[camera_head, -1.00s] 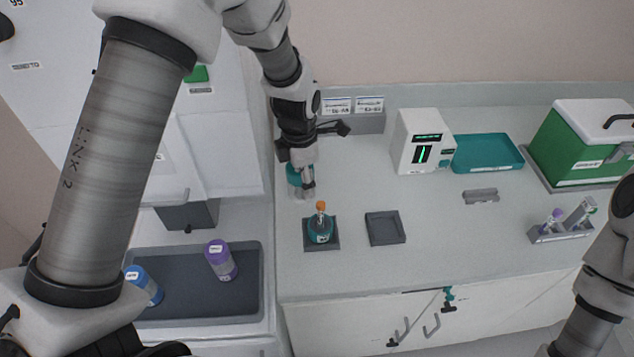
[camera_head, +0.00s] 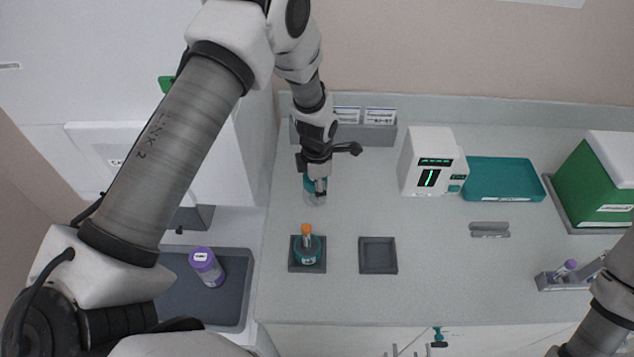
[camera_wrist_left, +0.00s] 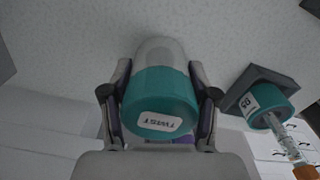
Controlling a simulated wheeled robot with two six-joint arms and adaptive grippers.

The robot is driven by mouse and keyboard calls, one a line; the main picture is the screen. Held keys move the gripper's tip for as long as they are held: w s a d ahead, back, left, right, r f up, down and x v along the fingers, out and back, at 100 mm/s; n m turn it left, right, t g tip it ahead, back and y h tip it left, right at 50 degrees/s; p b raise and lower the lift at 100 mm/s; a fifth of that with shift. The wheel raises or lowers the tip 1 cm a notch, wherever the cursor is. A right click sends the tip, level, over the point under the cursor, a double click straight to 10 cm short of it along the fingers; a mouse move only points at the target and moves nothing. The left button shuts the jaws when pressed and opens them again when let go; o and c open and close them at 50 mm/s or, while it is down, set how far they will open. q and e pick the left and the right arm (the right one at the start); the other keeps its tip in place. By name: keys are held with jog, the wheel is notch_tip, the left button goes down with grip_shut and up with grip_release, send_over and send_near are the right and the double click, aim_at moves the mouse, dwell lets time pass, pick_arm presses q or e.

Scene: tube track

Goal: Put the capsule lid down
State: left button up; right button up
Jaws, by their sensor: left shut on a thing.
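The capsule lid (camera_head: 309,187) is teal with a clear, rounded end. My left gripper (camera_head: 315,190) is shut on it, above the back left of the bench. In the left wrist view the lid (camera_wrist_left: 160,98) sits between both fingers, with a "TWIST" label facing the camera. The teal capsule base (camera_head: 307,254) stands on a square dark pad (camera_head: 294,267), with an orange-capped tube (camera_head: 306,232) upright in it. They are nearer the front than the lid; the base also shows at the right in the left wrist view (camera_wrist_left: 258,104). My right gripper is out of view.
An empty square dark tray (camera_head: 377,256) lies right of the base. A white device (camera_head: 430,162), teal tray (camera_head: 503,180), green box (camera_head: 598,185), small grey holder (camera_head: 490,230) and tube rack (camera_head: 560,284) are further right. A purple-capped container (camera_head: 206,266) stands in the left basin.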

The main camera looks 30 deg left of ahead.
pick_arm(q)
jog(key=shift+w+f, duration=0.15)
jog(key=shift+f, duration=0.2)
jog(key=shift+s+r, duration=0.1)
jog(key=shift+s, duration=0.1)
jog(key=shift+s+a+f+b, duration=0.1)
jog(key=shift+s+f+b, duration=0.1)
jog(key=shift+b, duration=0.1)
jog(key=o, duration=1.3)
jog(key=shift+w, duration=0.3)
